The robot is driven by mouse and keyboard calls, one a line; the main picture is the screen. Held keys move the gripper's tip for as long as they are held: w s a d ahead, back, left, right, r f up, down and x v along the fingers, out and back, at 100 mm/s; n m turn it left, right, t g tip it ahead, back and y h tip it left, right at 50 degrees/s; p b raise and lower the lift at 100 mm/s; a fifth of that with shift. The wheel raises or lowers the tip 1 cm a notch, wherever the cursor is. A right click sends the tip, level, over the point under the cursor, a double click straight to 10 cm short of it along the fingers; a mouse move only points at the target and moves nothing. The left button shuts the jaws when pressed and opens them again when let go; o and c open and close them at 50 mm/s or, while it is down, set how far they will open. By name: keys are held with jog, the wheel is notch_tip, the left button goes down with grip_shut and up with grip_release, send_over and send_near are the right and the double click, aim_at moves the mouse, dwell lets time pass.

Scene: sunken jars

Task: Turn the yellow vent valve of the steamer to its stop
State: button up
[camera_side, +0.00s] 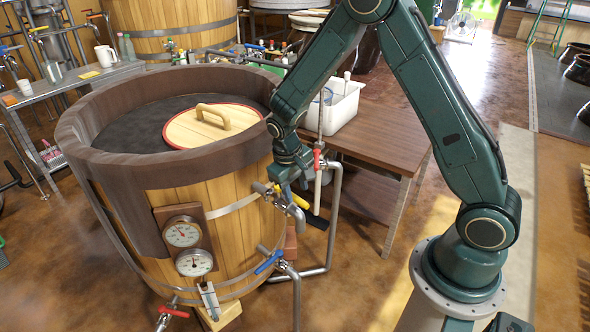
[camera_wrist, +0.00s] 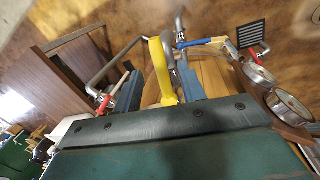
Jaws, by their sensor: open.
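The steamer is a round wooden tub (camera_side: 240,235) with a dark rim. Its yellow vent valve handle (camera_side: 296,196) is on a metal pipe at the tub's right side, mostly hidden by my gripper (camera_side: 293,182) in the side view. In the wrist view the yellow handle (camera_wrist: 160,70) stands between the two blue-grey fingers of my gripper (camera_wrist: 160,90). The fingers are open, one on each side of it, with the right finger nearer. I cannot tell whether either finger touches the handle.
A red-handled valve (camera_side: 317,160) is close to the right of my gripper, on a vertical pipe. A blue-handled valve (camera_side: 268,262) is lower on the tub. Two dials (camera_side: 183,232) are on its front. A brown table (camera_side: 375,135) with a white bin (camera_side: 338,108) stands behind.

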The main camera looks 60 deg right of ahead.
jog(key=shift+s+d+f, duration=0.1)
jog(key=shift+d+f, duration=0.05)
jog(key=shift+f, duration=0.55)
jog(key=shift+d+f, duration=0.1)
jog(key=shift+f, duration=0.6)
grip_shut()
